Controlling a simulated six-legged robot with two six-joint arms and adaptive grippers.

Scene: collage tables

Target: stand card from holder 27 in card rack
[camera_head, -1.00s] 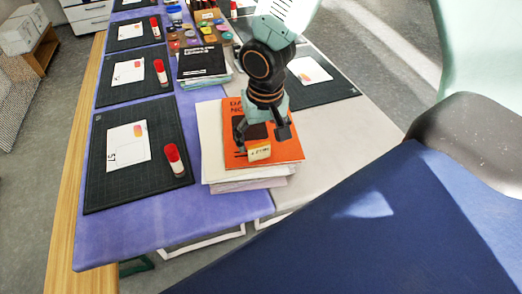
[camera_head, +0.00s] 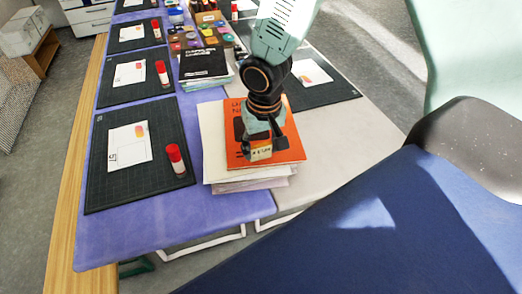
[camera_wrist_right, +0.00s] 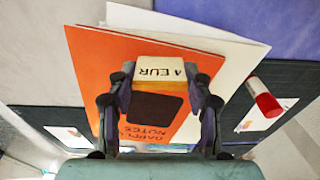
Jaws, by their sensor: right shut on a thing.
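A small cream price card (camera_head: 260,154) marked "4 EUR" stands on an orange book (camera_head: 291,150) that tops a stack of papers. My right gripper (camera_head: 262,145) comes down over the book and is shut on this card. In the right wrist view, the card (camera_wrist_right: 156,71) sits between the two fingertips of the gripper (camera_wrist_right: 160,78), with the orange book (camera_wrist_right: 88,62) right below. The fingers and arm hide part of the book's cover. I cannot make out a holder marked 27 or a card rack. My left gripper is not in view.
Dark cutting mats (camera_head: 102,192) with white cards and red glue sticks (camera_head: 176,160) line the purple table (camera_head: 165,225) at left. A black book stack (camera_head: 203,65) and a tray of coloured discs (camera_head: 205,35) lie behind. Bare pale tabletop (camera_head: 350,125) is at right.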

